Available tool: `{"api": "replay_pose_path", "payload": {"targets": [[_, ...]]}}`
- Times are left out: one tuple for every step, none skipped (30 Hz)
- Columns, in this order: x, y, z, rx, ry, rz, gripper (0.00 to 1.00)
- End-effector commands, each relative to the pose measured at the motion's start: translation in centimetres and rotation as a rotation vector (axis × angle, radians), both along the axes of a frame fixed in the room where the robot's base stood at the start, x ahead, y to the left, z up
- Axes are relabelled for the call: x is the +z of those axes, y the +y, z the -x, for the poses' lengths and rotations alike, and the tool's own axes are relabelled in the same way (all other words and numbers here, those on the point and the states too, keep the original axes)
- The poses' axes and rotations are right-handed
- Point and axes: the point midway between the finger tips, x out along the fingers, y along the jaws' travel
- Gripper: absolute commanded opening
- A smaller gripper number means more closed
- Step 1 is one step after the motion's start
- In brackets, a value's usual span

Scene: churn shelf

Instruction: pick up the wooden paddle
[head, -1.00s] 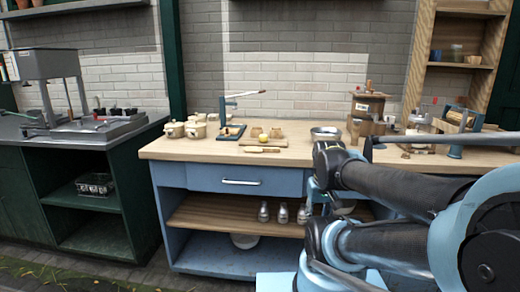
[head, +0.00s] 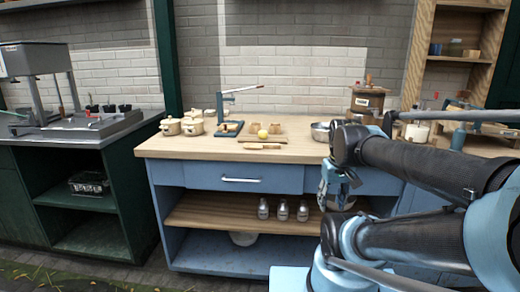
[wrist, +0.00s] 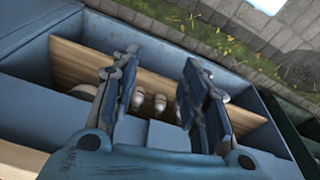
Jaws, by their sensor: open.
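The wooden paddle (head: 262,146) appears to be the flat, pale wooden piece lying near the front edge of the wooden countertop, left of its middle in the head view. A thin reddish-brown part shows at one end. My gripper (head: 338,192) hangs in front of the blue cabinet, lower than the countertop and to the right of the paddle, apart from it. In the wrist view my gripper (wrist: 160,72) has its two fingers spread with nothing held between them. The paddle cannot be made out in the wrist view.
Behind the paddle are a board with a yellow ball (head: 262,134), a blue lever press (head: 228,127) and cream pots (head: 193,127). A metal bowl (head: 320,131) stands to the right. Metal jugs (head: 283,211) stand on the shelf below. The countertop front around the paddle is fairly clear.

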Motion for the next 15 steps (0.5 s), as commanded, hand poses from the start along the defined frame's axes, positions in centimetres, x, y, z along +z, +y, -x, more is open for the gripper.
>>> {"api": "replay_pose_path", "payload": {"targets": [[1.8,0.5,-1.3,0.055,0.006,0.007,0.41],[2.8,0.7,-2.0,0.091,0.011,0.011,0.41],[4.2,1.1,-2.9,0.14,0.017,0.018,0.41],[5.1,1.4,-3.7,0.177,0.021,0.022,0.41],[6.1,1.8,-4.4,0.214,0.025,0.026,0.41],[7.4,2.3,-5.5,0.263,0.03,0.033,0.41],[8.3,2.6,-6.2,0.299,0.035,0.037,0.41],[9.2,3.0,-7.0,0.336,0.04,0.041,0.41],[10.3,3.5,-8.0,0.385,0.045,0.047,0.41],[11.2,3.9,-8.8,0.422,0.048,0.051,0.41],[12.0,4.4,-9.6,0.459,0.053,0.054,0.41],[13.1,5.0,-10.7,0.508,0.058,0.06,0.41],[13.9,5.5,-11.5,0.545,0.062,0.064,0.41],[14.6,6.0,-12.2,0.582,0.067,0.067,0.41],[15.6,6.6,-13.3,0.63,0.072,0.071,0.41]]}}
